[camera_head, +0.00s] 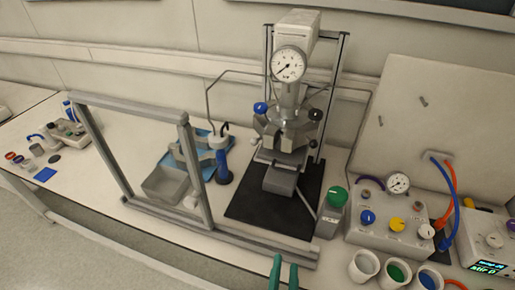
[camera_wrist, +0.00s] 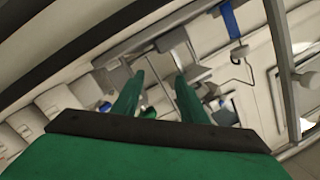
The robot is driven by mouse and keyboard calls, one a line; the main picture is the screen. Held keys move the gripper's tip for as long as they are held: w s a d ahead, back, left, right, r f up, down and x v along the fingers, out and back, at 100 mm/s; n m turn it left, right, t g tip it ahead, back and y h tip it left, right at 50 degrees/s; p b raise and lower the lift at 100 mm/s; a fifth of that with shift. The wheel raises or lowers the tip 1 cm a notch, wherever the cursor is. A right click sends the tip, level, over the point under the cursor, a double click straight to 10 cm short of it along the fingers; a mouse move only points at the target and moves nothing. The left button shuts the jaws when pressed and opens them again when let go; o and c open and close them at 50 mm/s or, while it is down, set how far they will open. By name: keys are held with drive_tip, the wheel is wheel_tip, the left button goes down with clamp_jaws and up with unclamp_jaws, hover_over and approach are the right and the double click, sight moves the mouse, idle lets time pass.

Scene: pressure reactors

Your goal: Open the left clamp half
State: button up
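The reactor stands on a black mat (camera_head: 240,207) in the head view, with a round pressure gauge (camera_head: 288,64) above its head. The left clamp half (camera_head: 267,131) is a grey metal piece around the reactor head, near a blue knob (camera_head: 260,108). The right clamp half (camera_head: 309,133) sits opposite, near a black knob (camera_head: 315,114). The clamp looks closed around the head, but the detail is small. My gripper (camera_head: 285,262) has green fingers and is low at the front edge, well apart from the clamp. In the wrist view my gripper (camera_wrist: 160,75) is open with nothing between its fingers.
A grey metal frame (camera_head: 188,165) stands left of the reactor, with a grey bin (camera_head: 166,184) and blue tray behind it. A green knob (camera_head: 337,196) is right of the mat. A control box (camera_head: 385,228), hoses and several cups (camera_head: 363,265) fill the right.

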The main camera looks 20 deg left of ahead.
drive_tip(key=w+a+r+t+y, duration=0.1)
drive_tip(key=w+a+r+y, duration=0.4)
drive_tip(key=w+r, duration=0.5)
drive_tip(key=n+y, duration=0.1)
drive_tip(key=y, duration=0.4)
approach(256, 144)
drive_tip(key=x, duration=0.9)
drive_tip(key=shift+g, duration=0.4)
drive_tip(key=shift+w+f, duration=0.1)
drive_tip(key=shift+w, duration=0.05)
clamp_jaws()
